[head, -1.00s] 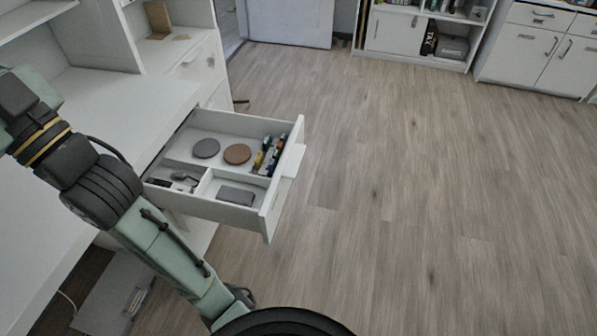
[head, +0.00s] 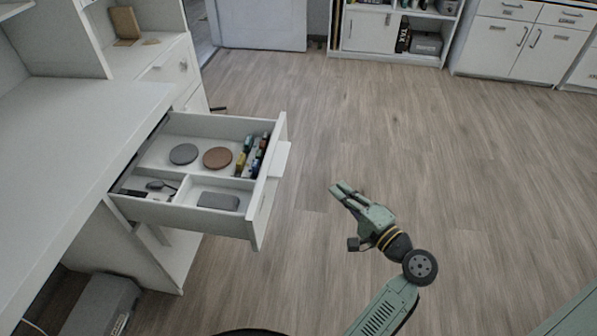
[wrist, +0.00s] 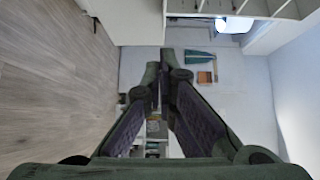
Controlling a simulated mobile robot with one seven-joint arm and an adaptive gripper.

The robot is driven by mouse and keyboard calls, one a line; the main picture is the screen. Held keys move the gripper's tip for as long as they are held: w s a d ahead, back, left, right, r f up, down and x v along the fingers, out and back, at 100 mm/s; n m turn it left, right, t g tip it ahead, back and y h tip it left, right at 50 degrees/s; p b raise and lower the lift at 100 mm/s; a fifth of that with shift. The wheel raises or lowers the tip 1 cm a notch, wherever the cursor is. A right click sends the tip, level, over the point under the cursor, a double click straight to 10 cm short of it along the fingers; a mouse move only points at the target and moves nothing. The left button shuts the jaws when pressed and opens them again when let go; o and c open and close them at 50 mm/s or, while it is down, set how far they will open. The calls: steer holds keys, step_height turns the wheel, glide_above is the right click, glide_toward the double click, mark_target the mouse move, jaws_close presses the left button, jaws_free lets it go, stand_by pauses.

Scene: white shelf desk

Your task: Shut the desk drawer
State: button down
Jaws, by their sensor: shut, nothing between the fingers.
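The white desk drawer (head: 258,225) stands pulled out to the right from under the white desk (head: 85,115). Its front panel, with a white handle (head: 281,159), faces right. Inside are a grey disc (head: 183,154), a brown disc (head: 217,158), a dark grey flat box (head: 218,201) and several small coloured items (head: 251,156). My green gripper (head: 338,189) is to the right of the drawer front, apart from it, pointing toward the upper left over the floor. Its fingers are together and empty, and they also show in the wrist view (wrist: 167,54).
A grey box (head: 100,305) stands on the floor under the desk at the lower left. White cabinets (head: 512,45) and a low shelf (head: 385,58) line the back. The wooden floor (head: 440,150) right of the drawer is clear.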

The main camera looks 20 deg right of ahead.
steer(key=w+a+p, duration=0.2)
steer(key=w+a, duration=0.3)
steer(key=w, duration=0.6)
steer(key=shift+w+p, duration=0.4)
steer(key=shift+a, duration=0.1)
